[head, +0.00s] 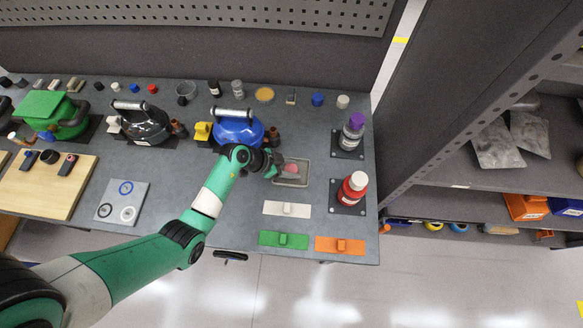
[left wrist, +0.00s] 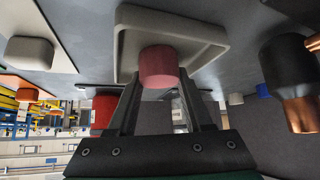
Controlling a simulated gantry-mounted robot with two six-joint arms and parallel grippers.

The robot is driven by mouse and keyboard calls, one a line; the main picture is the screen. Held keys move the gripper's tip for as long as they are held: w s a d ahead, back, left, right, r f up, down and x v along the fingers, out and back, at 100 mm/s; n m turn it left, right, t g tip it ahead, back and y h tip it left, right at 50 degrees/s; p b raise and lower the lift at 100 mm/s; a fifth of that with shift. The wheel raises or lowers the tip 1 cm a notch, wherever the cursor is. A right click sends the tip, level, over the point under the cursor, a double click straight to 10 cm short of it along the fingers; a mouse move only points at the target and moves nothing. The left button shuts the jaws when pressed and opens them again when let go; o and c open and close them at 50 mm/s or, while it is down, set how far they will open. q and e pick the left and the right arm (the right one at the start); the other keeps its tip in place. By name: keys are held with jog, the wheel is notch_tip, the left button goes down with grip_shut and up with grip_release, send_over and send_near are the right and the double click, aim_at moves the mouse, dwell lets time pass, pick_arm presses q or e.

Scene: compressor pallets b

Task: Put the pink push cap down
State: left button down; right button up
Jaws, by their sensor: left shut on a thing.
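The pink push cap (head: 291,168) is at the tip of my left gripper (head: 283,167), over a shallow grey tray (head: 291,183) on the right part of the table. In the left wrist view the pink push cap (left wrist: 158,66) sits between the two dark fingers of my left gripper (left wrist: 159,85), which is shut on it. The tray's pale raised rim (left wrist: 122,45) frames the cap there. I cannot tell whether the cap touches the tray floor. My right gripper is out of view.
A blue compressor (head: 238,130) stands left of the tray. A purple-capped bottle (head: 352,133) and a red bottle (head: 352,190) stand to its right. White (head: 287,209), green (head: 283,240) and orange (head: 340,245) plates lie in front. Bare table lies between the tray and the white plate.

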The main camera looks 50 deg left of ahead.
pick_arm(q)
jog(key=shift+r, duration=0.1)
jog(key=c, duration=0.6)
grip_release()
jog(key=p+v, duration=0.5)
jog(key=v, duration=0.7)
jog(key=shift+p, duration=0.35)
